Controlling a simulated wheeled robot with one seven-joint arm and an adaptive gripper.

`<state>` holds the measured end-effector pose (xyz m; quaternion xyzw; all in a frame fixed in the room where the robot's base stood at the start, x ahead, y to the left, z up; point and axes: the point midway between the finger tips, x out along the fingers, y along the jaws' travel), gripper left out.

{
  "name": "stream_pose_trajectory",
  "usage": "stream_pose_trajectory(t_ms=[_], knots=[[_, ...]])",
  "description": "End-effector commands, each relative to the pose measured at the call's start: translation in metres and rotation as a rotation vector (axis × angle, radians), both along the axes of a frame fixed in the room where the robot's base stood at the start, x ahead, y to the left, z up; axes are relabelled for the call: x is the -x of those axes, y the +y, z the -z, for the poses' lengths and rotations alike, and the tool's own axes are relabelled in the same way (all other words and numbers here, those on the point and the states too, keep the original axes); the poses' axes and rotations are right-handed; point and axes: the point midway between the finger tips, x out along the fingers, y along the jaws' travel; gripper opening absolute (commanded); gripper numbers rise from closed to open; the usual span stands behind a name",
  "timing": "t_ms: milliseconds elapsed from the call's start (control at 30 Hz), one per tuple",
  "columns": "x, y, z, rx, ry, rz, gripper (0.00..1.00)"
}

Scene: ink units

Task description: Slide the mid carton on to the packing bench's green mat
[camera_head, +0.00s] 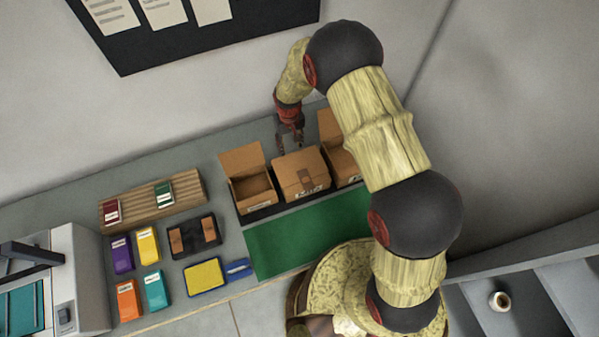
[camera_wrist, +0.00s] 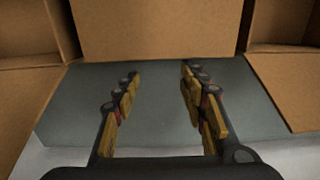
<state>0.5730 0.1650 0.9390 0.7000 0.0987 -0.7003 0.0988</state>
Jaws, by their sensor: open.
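The mid carton (camera_head: 300,173) is a closed brown box with a label on its front and tape on top. It stands between two open cartons, behind the green mat (camera_head: 309,232). My gripper (camera_head: 290,147) is open and empty, behind the mid carton on its wall side, with its fingers pointing down. In the wrist view, the fingers (camera_wrist: 158,77) are spread apart and the carton's plain brown face (camera_wrist: 153,28) lies just beyond them. I cannot tell if the fingertips touch it. The green mat looks bare; my arm and base cover its right end.
Open cartons stand at left (camera_head: 248,178) and right (camera_head: 340,148) of the mid carton. A black tray (camera_head: 194,236), coloured ink boxes (camera_head: 128,299), a yellow pad (camera_head: 205,275) and a wooden rack (camera_head: 152,198) lie to the left. The wall is close behind my gripper.

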Motion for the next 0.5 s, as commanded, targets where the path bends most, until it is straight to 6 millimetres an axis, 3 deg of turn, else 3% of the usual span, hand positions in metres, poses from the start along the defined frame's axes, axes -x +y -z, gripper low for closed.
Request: stream_pose_trajectory(t_ms=[500], knots=[[0.0001,0.0,0.0087,0.0,0.0,0.0,0.42]])
